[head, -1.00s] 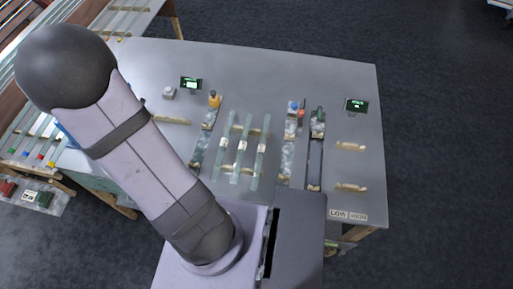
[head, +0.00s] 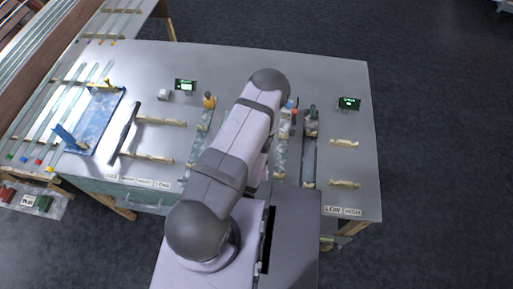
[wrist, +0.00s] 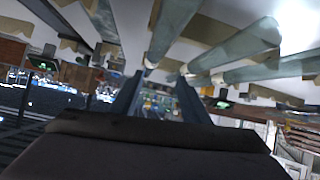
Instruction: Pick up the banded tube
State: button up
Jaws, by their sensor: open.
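In the wrist view my gripper (wrist: 157,96) has two dark blue fingers set apart, with nothing between them. Several pale glass tubes (wrist: 235,46) cross the upper part of that view; one tube (wrist: 172,32) comes down close to the fingers. I cannot make out a band on any of them, so I cannot tell which is the banded tube. In the head view my arm covers the gripper and the middle rack of tubes.
A blue tray (head: 108,106) lies at the table's left, beside a dark bar (head: 124,134). Cream supports (head: 160,122) stand empty, as do those at the right (head: 343,142). Two small screens stand at the back left (head: 186,85) and right (head: 349,103).

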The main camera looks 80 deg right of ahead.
jog(key=a+m, duration=0.1)
jog(key=s+a+f+m, duration=0.1)
jog(key=shift+s+a+g, duration=0.3)
jog(key=shift+a+g, duration=0.1)
jog(key=shift+b+x, duration=1)
jog(key=shift+x, duration=1.55)
jog(key=shift+r, duration=0.1)
jog(key=shift+c, duration=0.3)
grip_shut()
